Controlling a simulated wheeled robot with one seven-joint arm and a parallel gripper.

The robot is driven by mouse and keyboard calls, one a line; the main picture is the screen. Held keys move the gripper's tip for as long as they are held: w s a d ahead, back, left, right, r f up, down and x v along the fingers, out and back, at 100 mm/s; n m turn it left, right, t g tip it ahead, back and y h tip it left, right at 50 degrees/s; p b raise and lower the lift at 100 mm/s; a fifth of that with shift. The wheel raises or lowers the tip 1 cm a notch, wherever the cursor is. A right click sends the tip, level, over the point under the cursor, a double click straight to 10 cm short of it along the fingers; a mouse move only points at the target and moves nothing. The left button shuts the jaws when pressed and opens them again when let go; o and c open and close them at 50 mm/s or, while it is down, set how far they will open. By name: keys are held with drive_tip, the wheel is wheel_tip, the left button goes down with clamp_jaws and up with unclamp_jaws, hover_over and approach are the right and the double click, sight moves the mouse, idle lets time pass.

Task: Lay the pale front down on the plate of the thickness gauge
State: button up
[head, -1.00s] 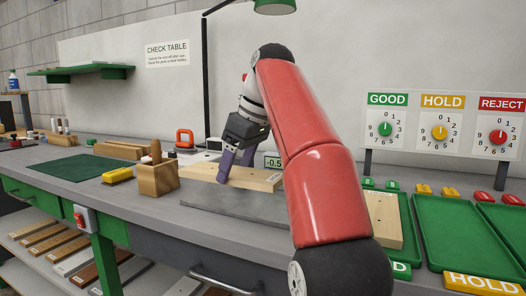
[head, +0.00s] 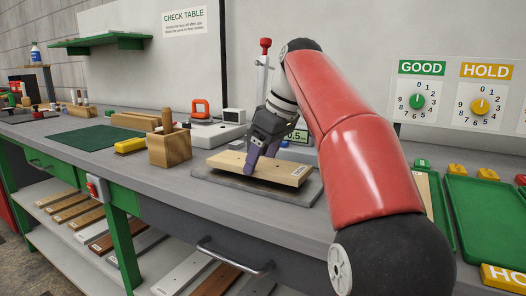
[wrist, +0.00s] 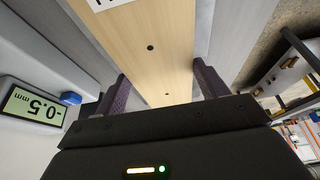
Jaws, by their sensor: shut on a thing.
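The pale front (head: 288,173) is a light wood board with a white label near one end. It lies level over the grey plate of the thickness gauge (head: 312,192), whose edges show around it; I cannot tell whether it touches. My gripper (head: 260,163) is shut on the board across its width, from above. In the wrist view, the fingers stand either side of the pale front (wrist: 152,60), with small dark holes in its face. The gauge display (wrist: 35,108) reads -0.5 mm; in the head view it (head: 297,136) is partly covered by my arm.
A wooden holder (head: 170,150) stands left of the plate, with a yellow block (head: 131,145) and green mat (head: 92,138) beyond. Green trays (head: 485,215) are at right, beyond my arm. A drawer handle (head: 235,260) juts out in front.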

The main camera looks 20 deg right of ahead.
drive_tip(key=shift+f, duration=0.5)
idle(0.5)
drive_tip(key=o, duration=1.2)
drive_tip(key=shift+c, duration=0.2)
drive_tip(key=shift+r, duration=0.1)
drive_tip(key=p+v, duration=0.2)
drive_tip(key=v, duration=0.5)
drive_tip(key=shift+s+d+r, duration=0.15)
drive_tip(key=shift+r, duration=0.15)
